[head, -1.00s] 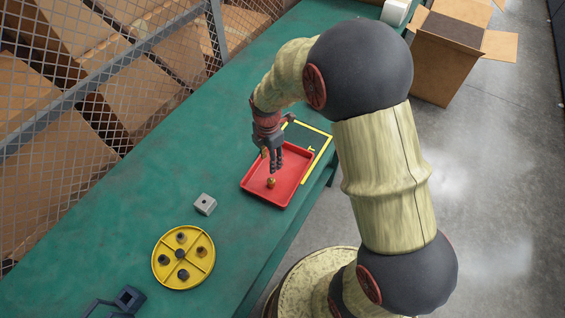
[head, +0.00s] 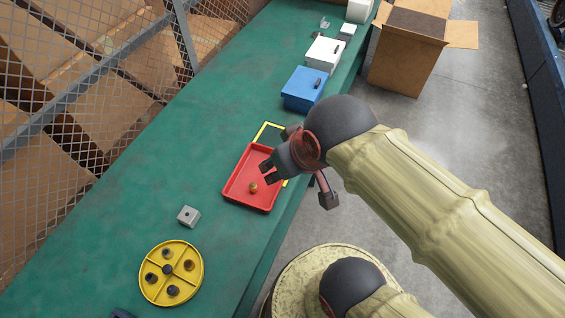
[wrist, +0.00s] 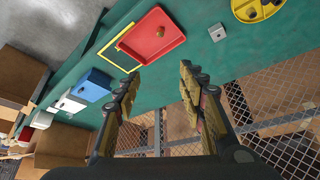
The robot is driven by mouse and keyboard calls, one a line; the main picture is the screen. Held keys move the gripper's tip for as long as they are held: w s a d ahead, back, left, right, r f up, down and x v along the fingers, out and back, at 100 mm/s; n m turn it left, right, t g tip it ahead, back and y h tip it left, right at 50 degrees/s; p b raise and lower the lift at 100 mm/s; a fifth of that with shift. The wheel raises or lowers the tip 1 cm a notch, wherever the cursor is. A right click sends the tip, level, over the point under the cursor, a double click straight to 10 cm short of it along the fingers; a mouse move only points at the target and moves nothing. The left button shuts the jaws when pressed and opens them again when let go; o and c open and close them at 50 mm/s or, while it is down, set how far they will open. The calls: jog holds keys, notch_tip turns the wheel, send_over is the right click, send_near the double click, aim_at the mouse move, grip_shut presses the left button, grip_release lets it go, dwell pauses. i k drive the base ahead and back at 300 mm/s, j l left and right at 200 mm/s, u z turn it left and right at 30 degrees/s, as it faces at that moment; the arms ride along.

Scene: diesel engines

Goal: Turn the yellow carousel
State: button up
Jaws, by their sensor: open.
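The yellow carousel (head: 187,282) is a round, spoked disc lying on the green bench at the lower left of the head view. Small dark round pieces sit in its sections, with a dark hub in the middle. In the wrist view it is cut off by the top edge, at the upper right (wrist: 240,10). My gripper (head: 267,172) is above the red tray in the head view, well apart from the carousel. Its two fingers are spread with nothing between them in the wrist view (wrist: 160,85).
The red tray (head: 238,185) holds a small brass piece (head: 253,188). A grey block (head: 188,215) stands between tray and carousel. A blue box (head: 303,90) and a white box (head: 322,54) stand farther along the bench. A wire mesh fence (head: 70,120) runs behind it.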

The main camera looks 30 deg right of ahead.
aim_at(170, 271)
jog(key=u, duration=1.55)
